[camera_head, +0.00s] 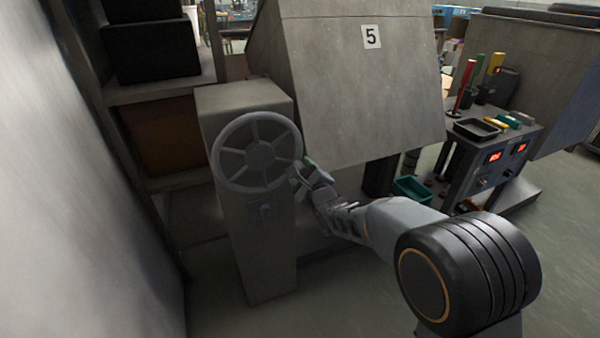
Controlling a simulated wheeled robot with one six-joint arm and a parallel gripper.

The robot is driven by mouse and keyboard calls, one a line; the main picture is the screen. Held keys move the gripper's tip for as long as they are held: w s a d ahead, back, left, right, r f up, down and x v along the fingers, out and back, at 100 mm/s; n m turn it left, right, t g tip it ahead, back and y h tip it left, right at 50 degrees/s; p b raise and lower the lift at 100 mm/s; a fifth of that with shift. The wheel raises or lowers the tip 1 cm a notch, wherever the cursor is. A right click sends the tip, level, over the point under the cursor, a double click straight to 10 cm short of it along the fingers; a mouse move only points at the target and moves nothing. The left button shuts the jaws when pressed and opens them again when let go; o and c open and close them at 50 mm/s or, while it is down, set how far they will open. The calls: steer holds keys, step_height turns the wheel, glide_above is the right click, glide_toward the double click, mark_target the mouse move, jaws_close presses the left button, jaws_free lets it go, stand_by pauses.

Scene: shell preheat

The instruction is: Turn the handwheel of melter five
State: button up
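A grey spoked handwheel (256,153) is mounted on the front of an upright grey pedestal (262,250), left of centre. Behind it to the right stands a large grey slanted housing (355,95) with a white plate marked 5 (371,37). My gripper (303,178) is at the right edge of the wheel's rim, around the four o'clock side. The fingers are small and partly overlap the rim, so I cannot tell whether they touch it or are closed on it.
A shelf rack (165,95) with dark boxes stands left of the pedestal, beside a pale wall (80,190). A control bench (500,150) with red displays stands at the right. A green bin (411,190) sits low behind my arm. Floor is open at the lower right.

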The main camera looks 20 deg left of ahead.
steer(key=v, duration=1.4)
steer(key=shift+p, duration=0.35)
steer(key=shift+w, duration=0.15)
steer(key=s+d+f+n+g+h, duration=0.1)
steer(key=d+f+n+g+h, duration=0.3)
steer(key=f+n, duration=0.45)
steer(key=s+d+r+n+g+h+p, duration=0.2)
steer(key=d+n+h+p, duration=0.2)
steer(key=d+n, duration=0.1)
steer(key=s+d+r+n+g+h+p, duration=0.1)
steer(key=s+d+r+n+h+p, duration=0.1)
steer(key=s+d+r+p, duration=0.3)
steer(key=s+d+r+n+g+h+p, duration=0.2)
steer(key=s+d+r+p, duration=0.3)
steer(key=d+r+p, duration=0.6)
steer(key=d+r, duration=0.3)
steer(key=r, duration=0.5)
steer(key=shift+d+r+h, duration=0.15)
steer(key=shift+d+h, duration=0.15)
steer(key=shift+d, duration=0.05)
